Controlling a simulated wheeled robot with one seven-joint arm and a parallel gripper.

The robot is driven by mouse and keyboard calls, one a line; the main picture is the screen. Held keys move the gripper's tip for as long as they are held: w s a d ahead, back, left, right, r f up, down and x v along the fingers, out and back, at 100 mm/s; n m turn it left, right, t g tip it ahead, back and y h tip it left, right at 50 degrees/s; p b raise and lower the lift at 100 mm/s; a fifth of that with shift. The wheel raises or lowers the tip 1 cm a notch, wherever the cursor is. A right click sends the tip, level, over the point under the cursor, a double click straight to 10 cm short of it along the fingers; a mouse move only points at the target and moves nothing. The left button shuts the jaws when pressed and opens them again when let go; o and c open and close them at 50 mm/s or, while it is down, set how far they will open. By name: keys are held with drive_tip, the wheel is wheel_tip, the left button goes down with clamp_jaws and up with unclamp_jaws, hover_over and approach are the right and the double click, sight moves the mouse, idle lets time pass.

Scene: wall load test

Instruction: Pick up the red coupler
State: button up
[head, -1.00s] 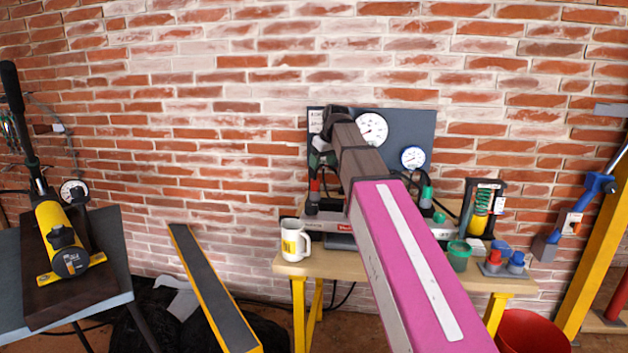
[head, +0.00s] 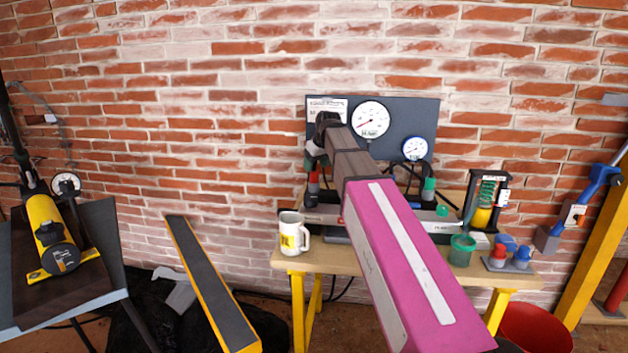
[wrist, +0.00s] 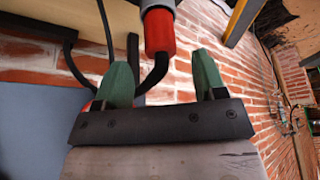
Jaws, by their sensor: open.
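The red coupler (wrist: 158,32) is a red-orange cylinder with a grey part above it and a dark hose running from its lower end. In the wrist view it lies beyond the fingertips, in line with the gap between them. In the head view the red coupler (head: 313,184) shows small at the left of the bench equipment, just below my gripper. My gripper (wrist: 161,65) is open, with two green fingers apart and nothing between their tips. My arm hides part of the equipment in the head view.
A dark panel with dials (head: 370,119) stands behind the bench (head: 345,262). A mug (head: 291,236) sits at the bench's left end. A green cup (head: 461,250) and a spring device (head: 486,202) stand right. Dark hoses (wrist: 75,60) run close to the fingers.

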drive_tip(key=shift+x, duration=1.95)
drive_tip(key=shift+a+r, duration=0.1)
drive_tip(key=shift+a, duration=0.05)
drive_tip(key=c, duration=1)
drive_tip(key=shift+r, duration=0.1)
drive_tip(key=shift+r, duration=0.55)
wheel_tip(320, 180, up, 3)
drive_tip(key=shift+s+a+r, duration=0.1)
drive_tip(key=shift+s+a, duration=0.05)
drive_tip(key=shift+s, duration=0.05)
drive_tip(key=s+a+r, duration=0.2)
drive_tip(key=s, duration=0.1)
drive_tip(key=s+a+r, duration=0.2)
drive_tip(key=s, duration=0.1)
drive_tip(key=s+a+r, duration=0.2)
drive_tip(key=s, duration=0.1)
drive_tip(key=shift+s+a+r, duration=0.1)
drive_tip(key=shift+r, duration=0.15)
